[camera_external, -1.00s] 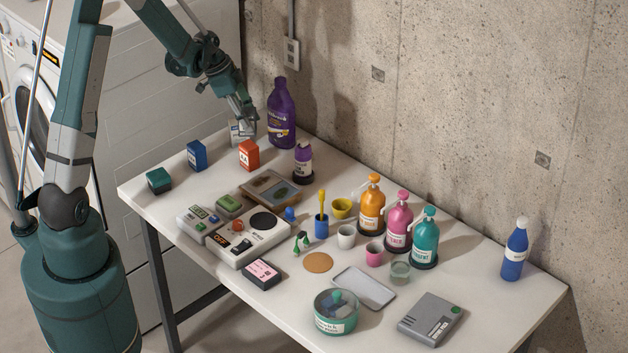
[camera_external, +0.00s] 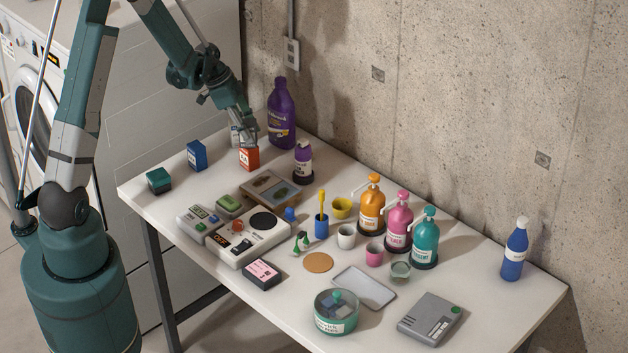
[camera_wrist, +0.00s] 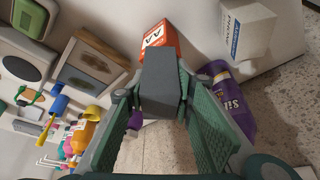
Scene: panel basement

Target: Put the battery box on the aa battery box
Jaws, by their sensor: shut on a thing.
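The aa battery box is the orange box with a white AA label (camera_external: 249,159), upright near the table's far left edge; it also shows at the top middle of the wrist view (camera_wrist: 157,42). My gripper (camera_external: 244,139) is right above it. In the wrist view, my gripper (camera_wrist: 158,105) is shut on a plain dark grey box (camera_wrist: 163,85), which I take to be the battery box; no label shows. The grey box covers the lower part of the orange box in that view. I cannot tell whether the two boxes touch.
A white box (camera_wrist: 248,35) and a purple bottle (camera_external: 281,115) stand close behind the orange box. A blue box (camera_external: 197,155) stands to its left, a small purple-capped bottle (camera_external: 303,162) to its right. A framed tray (camera_external: 272,188) lies in front.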

